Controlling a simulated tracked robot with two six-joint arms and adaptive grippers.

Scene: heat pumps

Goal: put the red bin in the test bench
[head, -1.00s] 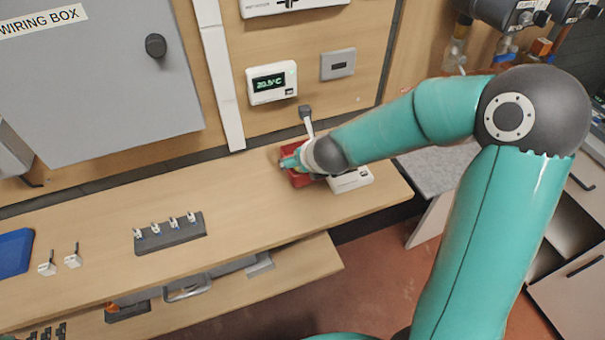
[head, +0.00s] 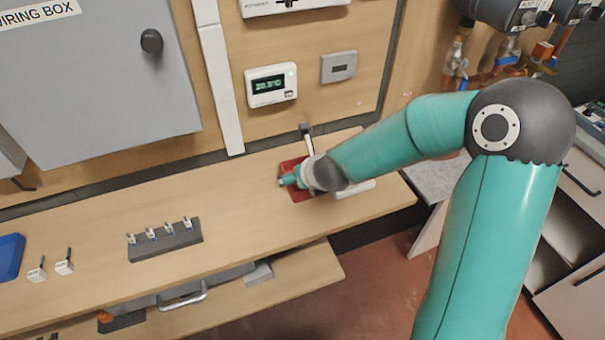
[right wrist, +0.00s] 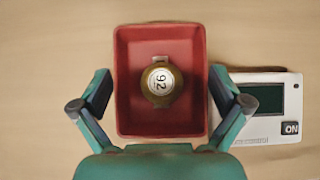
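The red bin (right wrist: 127,110) is a shallow rectangular tray on the wooden bench top. In the head view the bin (head: 300,195) is partly hidden by my right gripper (head: 287,181). A round brass-coloured part (right wrist: 161,83) with a white face marked 92 lies inside it. In the right wrist view my right gripper (right wrist: 164,95) is open, with one finger on each side of the bin and small gaps to its walls. My left gripper is not in view. No label in view names the test bench.
A white device with a screen (right wrist: 265,107) lies close to the bin's right side. A dark holder with several small fittings (head: 165,240) and two small white parts stand further left on the wooden bench (head: 230,215). The wall behind carries a thermostat (head: 270,85) and wiring box (head: 90,90).

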